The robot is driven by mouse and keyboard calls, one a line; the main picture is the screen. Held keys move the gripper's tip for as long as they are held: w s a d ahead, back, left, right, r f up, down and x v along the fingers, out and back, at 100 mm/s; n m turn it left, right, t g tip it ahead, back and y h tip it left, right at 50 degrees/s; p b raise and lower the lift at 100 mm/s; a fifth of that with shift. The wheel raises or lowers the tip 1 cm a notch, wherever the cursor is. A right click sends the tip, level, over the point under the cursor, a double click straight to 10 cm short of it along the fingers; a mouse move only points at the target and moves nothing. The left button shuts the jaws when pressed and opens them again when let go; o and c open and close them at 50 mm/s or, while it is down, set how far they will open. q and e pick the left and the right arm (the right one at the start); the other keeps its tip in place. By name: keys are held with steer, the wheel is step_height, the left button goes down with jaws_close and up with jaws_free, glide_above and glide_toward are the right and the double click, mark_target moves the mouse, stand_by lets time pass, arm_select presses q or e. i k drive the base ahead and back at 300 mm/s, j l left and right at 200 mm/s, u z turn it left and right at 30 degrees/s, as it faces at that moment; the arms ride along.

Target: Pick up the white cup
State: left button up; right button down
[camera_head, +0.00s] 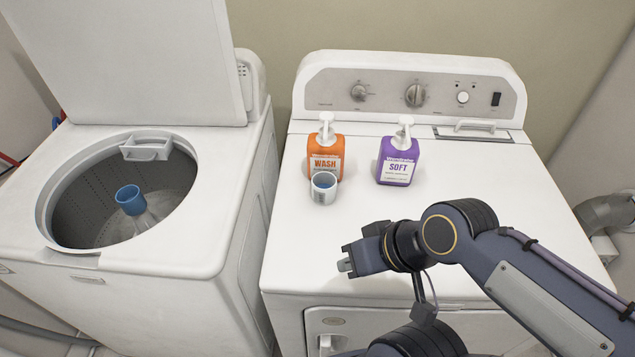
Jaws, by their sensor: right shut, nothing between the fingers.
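The white cup (324,188) stands upright on the dryer top, just in front of the orange WASH bottle. Its inside looks bluish-grey. My right gripper (345,266) is in front of the cup and slightly to its right, over the front part of the dryer top. It points left, is shut and holds nothing. There is a clear gap between it and the cup. My left gripper does not show.
The orange WASH pump bottle (326,153) is right behind the cup. A purple SOFT pump bottle (398,158) stands to its right. The dryer top (490,200) is otherwise clear. At left, the open washer (190,250) has a blue-topped agitator (130,199) inside.

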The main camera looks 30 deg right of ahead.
mark_target(324, 184)
steer(key=i+j, duration=0.2)
steer(key=j, duration=0.2)
steer(key=i+j, duration=0.2)
steer(key=j, duration=0.2)
steer(key=z, duration=1.8)
